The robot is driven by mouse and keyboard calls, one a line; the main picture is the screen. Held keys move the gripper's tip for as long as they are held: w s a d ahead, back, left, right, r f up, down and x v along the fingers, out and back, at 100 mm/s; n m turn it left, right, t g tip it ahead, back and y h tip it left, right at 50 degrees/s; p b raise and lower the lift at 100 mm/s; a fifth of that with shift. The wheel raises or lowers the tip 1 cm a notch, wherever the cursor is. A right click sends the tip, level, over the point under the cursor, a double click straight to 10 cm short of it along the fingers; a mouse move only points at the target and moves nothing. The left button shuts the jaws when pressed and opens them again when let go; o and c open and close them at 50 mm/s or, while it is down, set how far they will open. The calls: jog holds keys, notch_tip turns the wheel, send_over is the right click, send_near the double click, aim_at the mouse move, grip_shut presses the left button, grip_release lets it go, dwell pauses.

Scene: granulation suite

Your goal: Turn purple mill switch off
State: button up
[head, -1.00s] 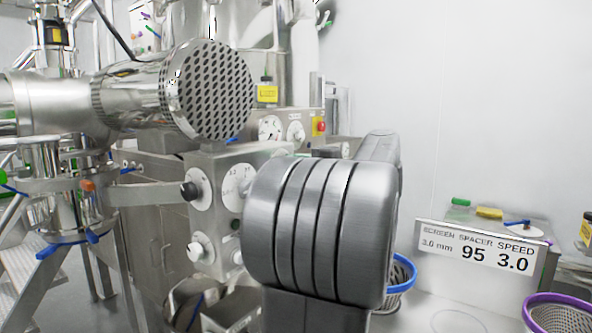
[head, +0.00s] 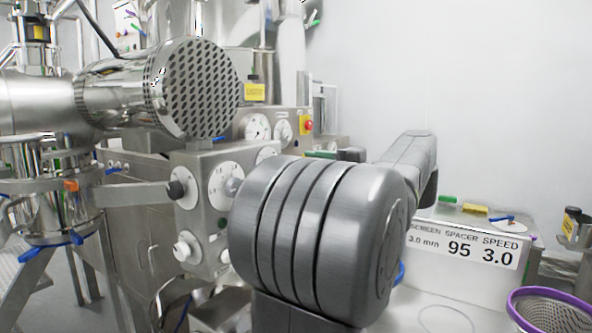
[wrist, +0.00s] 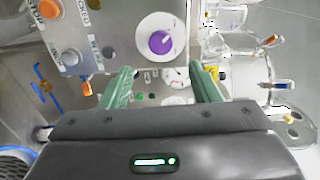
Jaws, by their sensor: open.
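The purple mill switch (wrist: 160,42) is a purple knob on a round white dial, on a grey metal panel in the upper middle of the wrist view. My gripper (wrist: 162,70) has two green fingers, spread apart with nothing between them. In the wrist view the switch appears just above and between the fingertips, and I see no contact. In the head view I cannot make out the purple knob; my large grey arm link covers part of the control box (head: 188,222), and my fingers are hidden.
In the wrist view, an orange knob (wrist: 70,56) and labelled buttons sit on the panel left of the switch. A perforated steel cylinder (head: 200,90) juts out at upper left. A sign (head: 468,246) and a purple-rimmed basket (head: 552,312) stand at right.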

jog(key=v, duration=0.5)
jog(key=shift+w+a, duration=0.1)
jog(key=shift+a, duration=0.1)
jog(key=x, duration=1.3)
jog(key=shift+w+a, duration=0.2)
jog(key=shift+a, duration=0.05)
jog(key=shift+d, duration=0.1)
jog(key=m+p, duration=1.7)
jog(key=p, duration=0.3)
jog(key=shift+s+m, duration=0.1)
jog(key=shift+m, duration=0.3)
dwell(1.4)
